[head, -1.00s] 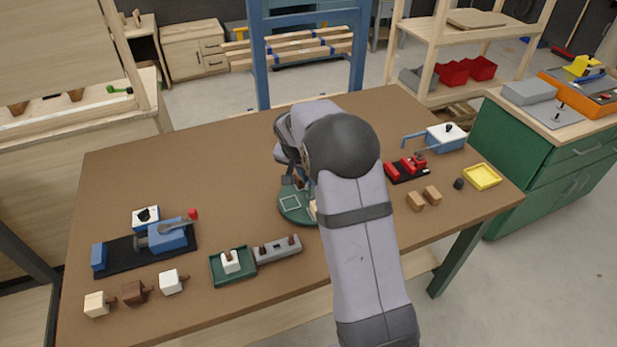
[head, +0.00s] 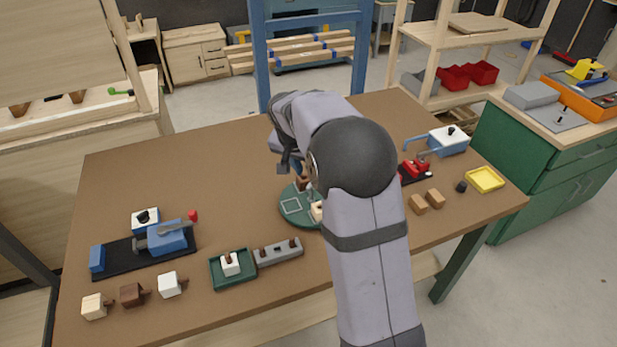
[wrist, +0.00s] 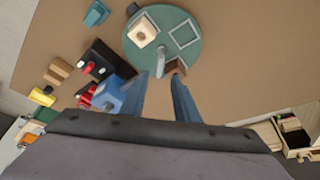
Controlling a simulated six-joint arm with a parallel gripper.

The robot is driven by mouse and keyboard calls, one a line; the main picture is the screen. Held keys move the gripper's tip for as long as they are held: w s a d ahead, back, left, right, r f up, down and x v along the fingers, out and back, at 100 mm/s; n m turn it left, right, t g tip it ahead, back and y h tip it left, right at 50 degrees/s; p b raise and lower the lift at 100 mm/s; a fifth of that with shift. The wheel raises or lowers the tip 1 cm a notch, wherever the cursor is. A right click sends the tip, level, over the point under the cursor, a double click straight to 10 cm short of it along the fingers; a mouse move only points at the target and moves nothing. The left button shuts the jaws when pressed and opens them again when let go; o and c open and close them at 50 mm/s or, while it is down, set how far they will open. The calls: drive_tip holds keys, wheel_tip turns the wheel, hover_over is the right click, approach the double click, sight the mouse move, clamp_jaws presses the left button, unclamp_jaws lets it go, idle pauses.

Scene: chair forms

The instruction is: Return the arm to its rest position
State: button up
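My gripper (wrist: 168,82) shows in the wrist view with its two blue fingers apart and nothing held between them. It is above the table, near the edge of a round green plate (wrist: 186,62). On the plate are a cream block (wrist: 142,32), a dark brown block (wrist: 176,67) close to the right fingertip, a grey upright handle (wrist: 161,62) and a pale square outline. In the head view my arm bends over the middle of the table (head: 180,180) and hides part of the green plate (head: 291,207); the fingertips are hard to make out there.
A blue clamp on a black base (head: 165,240), a green tray (head: 243,280) and several small blocks are at the left and front. A red clamp (head: 415,168), a blue-and-white box (head: 449,139) and a yellow tray (head: 485,179) are at the right. The table's back left is clear.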

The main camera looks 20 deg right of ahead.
drive_tip(key=shift+v, duration=0.75)
drive_tip(key=s+a+f+n+g+y, duration=0.1)
drive_tip(key=s+a+n, duration=0.2)
drive_tip(key=s, duration=0.6)
drive_tip(key=s+a+f+n+g+y+p, duration=0.1)
drive_tip(key=s+a+f+n, duration=0.1)
drive_tip(key=s, duration=0.8)
drive_tip(key=s+a+f+n+g+y+p, duration=0.1)
drive_tip(key=s+a+n, duration=0.3)
drive_tip(key=s, duration=0.6)
drive_tip(key=shift+s+f, duration=0.2)
drive_tip(key=shift+f, duration=0.55)
drive_tip(key=shift+a, duration=0.15)
